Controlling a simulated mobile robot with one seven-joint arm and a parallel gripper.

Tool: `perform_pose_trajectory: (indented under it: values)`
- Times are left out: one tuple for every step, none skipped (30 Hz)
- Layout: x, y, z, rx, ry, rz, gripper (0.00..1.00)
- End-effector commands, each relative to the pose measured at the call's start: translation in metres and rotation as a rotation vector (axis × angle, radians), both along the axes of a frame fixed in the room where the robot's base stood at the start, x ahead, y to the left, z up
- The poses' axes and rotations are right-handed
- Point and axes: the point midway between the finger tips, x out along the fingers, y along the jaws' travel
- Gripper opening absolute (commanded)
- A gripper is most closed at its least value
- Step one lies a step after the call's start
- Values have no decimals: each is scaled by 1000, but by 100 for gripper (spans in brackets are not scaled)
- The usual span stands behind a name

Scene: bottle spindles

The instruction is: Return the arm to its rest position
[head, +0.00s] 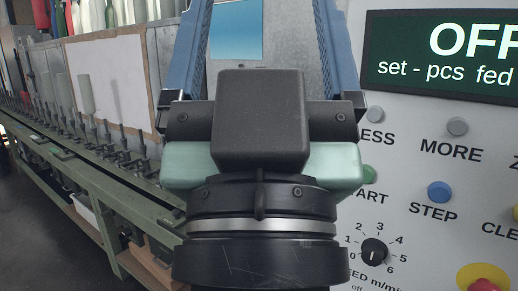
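My gripper (264,20) fills the middle of the head view, seen from behind. Its dark body and pale green housing lead to two long blue fingers that point away and upward. The fingers stand wide apart, with nothing seen held between them. Their tips are cut off or nearly so by the top edge of the picture. The black and silver wrist of my arm shows below the housing. The rest of the arm is out of view.
A control panel (431,165) with buttons, a knob and a display (440,55) reading "OFF" stands close on the right. A green rail with several upright spindles (105,135) runs along the left. Bottles (110,15) and a white board (112,80) are behind it. Open floor (30,235) shows lower left.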

Motion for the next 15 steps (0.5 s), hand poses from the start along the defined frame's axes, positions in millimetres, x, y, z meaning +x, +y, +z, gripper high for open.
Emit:
perform_pose_trajectory:
  values:
    - [-10,3,25,8,-35,32,88]
    - [-7,2,35,6,-23,27,88]
    - [-6,2,45,6,-20,24,88]
    - [-6,2,52,6,-20,24,88]
    - [-6,2,60,6,-19,24,88]
    - [-5,2,70,5,-19,23,88]
    - [-5,2,78,5,-18,23,88]
    - [-5,2,87,5,-18,23,88]
    - [-5,2,98,5,-17,23,88]
    - [-5,3,108,4,-17,22,88]
    - [-5,3,117,4,-17,22,88]
    - [-5,3,129,4,-16,22,88]
    - [-5,3,138,4,-16,22,88]
    - [-5,3,148,4,-16,22,88]
    - [-4,3,160,4,-15,23,88]
